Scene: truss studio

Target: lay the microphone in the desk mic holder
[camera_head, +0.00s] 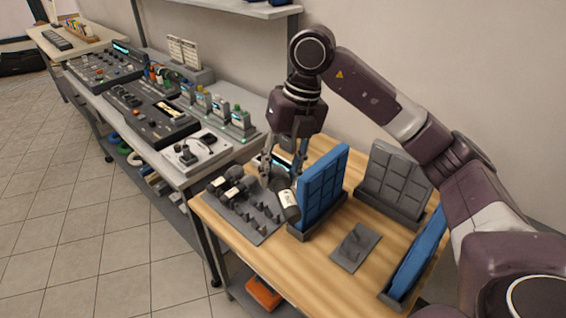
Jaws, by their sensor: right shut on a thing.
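My right gripper (281,178) points down over the wooden table and is shut on a dark microphone with a white label (288,202). The microphone hangs beside the left face of a blue panel, above the right part of a grey pegged rack (252,229). Other dark microphones (234,174) lie on the rack's far left part. My left gripper is not in view.
A blue padded panel (322,190) stands upright between the rack and the holder. A grey panel (395,180) stands behind the holder, and another blue panel (418,258) stands to its right. Mixers (148,115) fill the bench at left. Bare wood (318,262) surrounds the holder.

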